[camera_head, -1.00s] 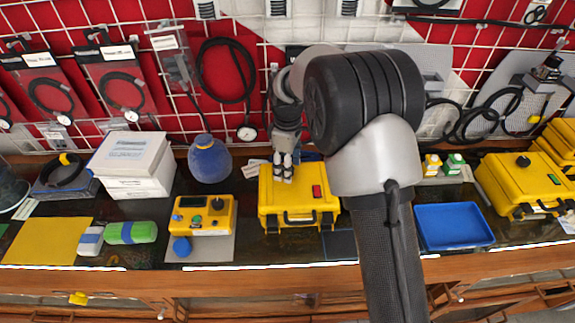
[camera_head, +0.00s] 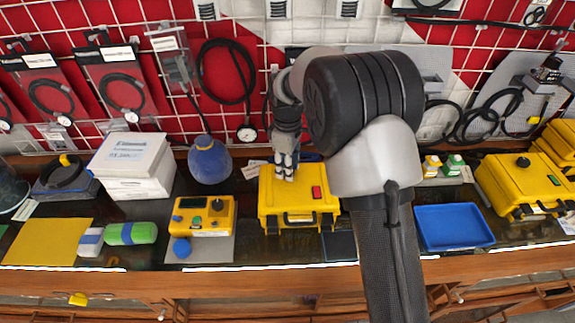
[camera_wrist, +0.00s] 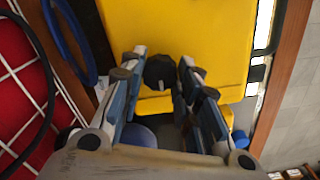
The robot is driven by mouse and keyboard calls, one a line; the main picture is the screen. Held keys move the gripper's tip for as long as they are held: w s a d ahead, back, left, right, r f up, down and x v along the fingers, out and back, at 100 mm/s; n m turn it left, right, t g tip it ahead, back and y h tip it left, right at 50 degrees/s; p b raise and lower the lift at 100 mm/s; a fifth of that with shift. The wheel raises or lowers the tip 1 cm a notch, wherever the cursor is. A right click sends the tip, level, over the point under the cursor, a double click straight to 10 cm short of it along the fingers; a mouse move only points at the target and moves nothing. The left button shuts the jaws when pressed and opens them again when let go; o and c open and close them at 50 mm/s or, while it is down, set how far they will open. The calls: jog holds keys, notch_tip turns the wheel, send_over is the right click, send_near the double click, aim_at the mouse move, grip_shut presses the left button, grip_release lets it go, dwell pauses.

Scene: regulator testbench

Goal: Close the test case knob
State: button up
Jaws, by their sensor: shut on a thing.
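My gripper (camera_head: 284,174) points down onto the left part of the case top. In the wrist view, the black knob (camera_wrist: 160,72) sits on the yellow case top (camera_wrist: 200,30) between the two fingertips of my gripper (camera_wrist: 159,80). The fingers are shut on the knob. In the head view the knob is hidden by my gripper.
A yellow device (camera_head: 203,215) and a blue round flask (camera_head: 210,160) stand left of the case. A blue tray (camera_head: 454,228) and another yellow case (camera_head: 522,182) lie to the right. A wall grid with hanging cables (camera_head: 225,70) rises behind.

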jog(key=m+p, duration=0.2)
jog(key=m, duration=0.2)
jog(key=shift+r+m+p, duration=0.1)
jog(key=shift+m+p, duration=0.3)
jog(key=m+p, duration=0.1)
jog(key=m, duration=0.3)
jog(key=shift+p, duration=0.35)
jog(key=m+p, duration=0.1)
jog(key=m, duration=0.3)
jog(key=shift+m, duration=0.4)
jog(key=shift+m+p, duration=0.4)
jog(key=shift+m, duration=1.6)
jog(key=o, duration=1.1)
